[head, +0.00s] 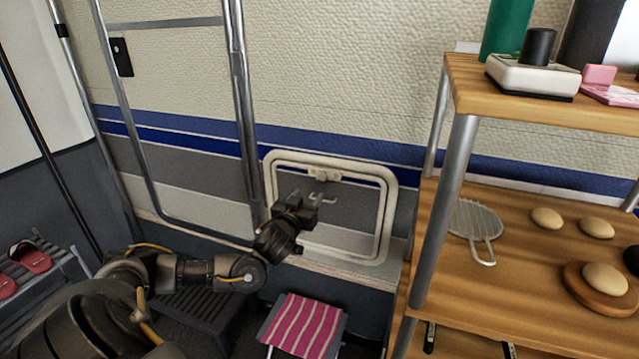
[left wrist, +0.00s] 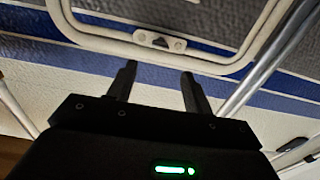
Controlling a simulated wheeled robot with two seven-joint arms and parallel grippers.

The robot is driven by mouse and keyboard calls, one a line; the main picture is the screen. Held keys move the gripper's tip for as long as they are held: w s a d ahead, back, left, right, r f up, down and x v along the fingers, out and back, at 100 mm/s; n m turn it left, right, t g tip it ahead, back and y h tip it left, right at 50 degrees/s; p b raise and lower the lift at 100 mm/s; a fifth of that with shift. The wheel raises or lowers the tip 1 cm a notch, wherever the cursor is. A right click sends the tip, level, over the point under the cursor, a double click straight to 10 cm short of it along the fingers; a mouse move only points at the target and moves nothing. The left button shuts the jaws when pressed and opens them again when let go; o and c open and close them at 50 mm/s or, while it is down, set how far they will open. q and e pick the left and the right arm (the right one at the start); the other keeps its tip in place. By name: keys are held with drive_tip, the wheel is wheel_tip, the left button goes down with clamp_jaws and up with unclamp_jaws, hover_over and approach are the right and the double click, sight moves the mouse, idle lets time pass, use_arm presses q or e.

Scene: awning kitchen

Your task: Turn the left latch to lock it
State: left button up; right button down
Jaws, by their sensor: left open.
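A white-framed hatch (head: 389,210) is set low in the striped wall. A pale catch (head: 323,175) sits at the middle of its top edge, and a small light fitting (head: 322,201) shows below it, just beside my gripper. I cannot tell which part is the left latch; part of the hatch's left side is hidden by my gripper. My left gripper (head: 303,207) is in front of the hatch. In the left wrist view, my gripper (left wrist: 158,72) is open with nothing between the fingers, pointing toward the frame and a catch (left wrist: 160,41), apart from it. My right gripper is not in view.
A metal ladder (head: 243,100) stands left of the hatch, close to my left arm. A wooden shelf (head: 540,255) with a post stands at the right. A pink striped stool (head: 302,325) is below the hatch. A slatted rack (head: 45,262) holds red slippers.

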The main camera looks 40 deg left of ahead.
sight(320, 180)
use_arm(q)
drive_tip(key=x, duration=1)
drive_tip(key=shift+w+a, duration=0.1)
drive_tip(key=shift+w, duration=0.05)
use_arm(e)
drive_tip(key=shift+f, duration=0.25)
use_arm(q)
drive_tip(key=c, duration=1)
drive_tip(key=shift+p, duration=0.3)
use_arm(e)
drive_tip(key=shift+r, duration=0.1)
use_arm(q)
drive_tip(key=shift+o, duration=0.2)
drive_tip(key=m+p, duration=0.3)
drive_tip(key=m, duration=0.1)
drive_tip(key=shift+m+p, duration=0.3)
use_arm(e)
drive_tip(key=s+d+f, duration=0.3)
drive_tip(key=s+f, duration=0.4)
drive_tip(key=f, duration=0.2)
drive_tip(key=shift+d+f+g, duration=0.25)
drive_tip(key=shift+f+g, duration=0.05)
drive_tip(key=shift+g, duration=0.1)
